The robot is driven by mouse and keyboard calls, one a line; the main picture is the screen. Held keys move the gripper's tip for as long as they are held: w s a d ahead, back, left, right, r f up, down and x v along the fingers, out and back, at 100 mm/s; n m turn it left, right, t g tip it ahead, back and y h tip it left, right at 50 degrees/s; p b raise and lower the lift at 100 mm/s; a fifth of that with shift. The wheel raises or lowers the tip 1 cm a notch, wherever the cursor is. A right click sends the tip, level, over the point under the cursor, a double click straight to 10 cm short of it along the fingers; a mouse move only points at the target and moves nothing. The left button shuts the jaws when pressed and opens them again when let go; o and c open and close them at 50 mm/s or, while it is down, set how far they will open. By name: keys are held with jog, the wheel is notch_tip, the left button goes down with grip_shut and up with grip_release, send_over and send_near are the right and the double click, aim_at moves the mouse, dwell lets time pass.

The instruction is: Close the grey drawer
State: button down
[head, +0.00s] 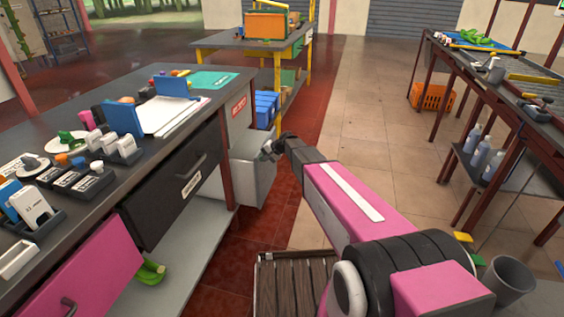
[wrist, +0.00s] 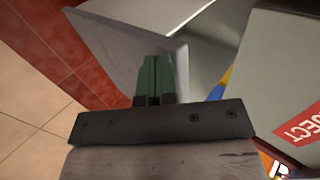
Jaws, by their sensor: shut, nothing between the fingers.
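The grey drawer (head: 252,172) stands out from the grey cabinet (head: 238,115) at the far end of the left bench. It is open; the wrist view shows its light grey panel (wrist: 115,38) beside the cabinet side with a red label (wrist: 300,126). My gripper (head: 268,148) is at the drawer's upper right edge in the head view. In the wrist view its green fingers (wrist: 156,78) are together and empty, in front of the drawer panel. I cannot tell whether they touch it.
The left bench holds a black drawer (head: 180,182) and a pink drawer (head: 85,272). A yellow-legged table (head: 240,42) with blue bins (head: 266,108) stands behind. A slatted wooden crate (head: 290,285) and a grey bin (head: 510,281) are near me. The tiled aisle (head: 365,130) is clear.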

jog(key=w+a, duration=0.2)
jog(key=a, duration=0.4)
jog(key=w+a, duration=0.2)
jog(key=a, duration=0.5)
jog(key=shift+w+a, duration=0.2)
jog(key=shift+w, duration=0.05)
jog(key=shift+a, duration=0.1)
jog(key=d, duration=0.1)
jog(key=s+d, duration=0.1)
jog(key=d, duration=0.1)
jog(key=s+d+r, duration=0.1)
jog(key=d, duration=0.1)
jog(key=shift+d, duration=0.2)
jog(key=v, duration=0.9)
jog(key=s+d+f+n+g+h, duration=0.1)
jog(key=s+d+h, duration=0.3)
jog(key=s+d, duration=0.8)
jog(key=s+d+f+n+g+h, duration=0.2)
jog(key=s+d+h, duration=0.3)
jog(key=s+d, duration=0.8)
jog(key=s+f, duration=0.1)
jog(key=s, duration=0.6)
jog(key=shift+s+d+n, duration=0.25)
jog(key=shift+s+n, duration=0.05)
jog(key=shift+s, duration=0.05)
jog(key=shift+s, duration=0.1)
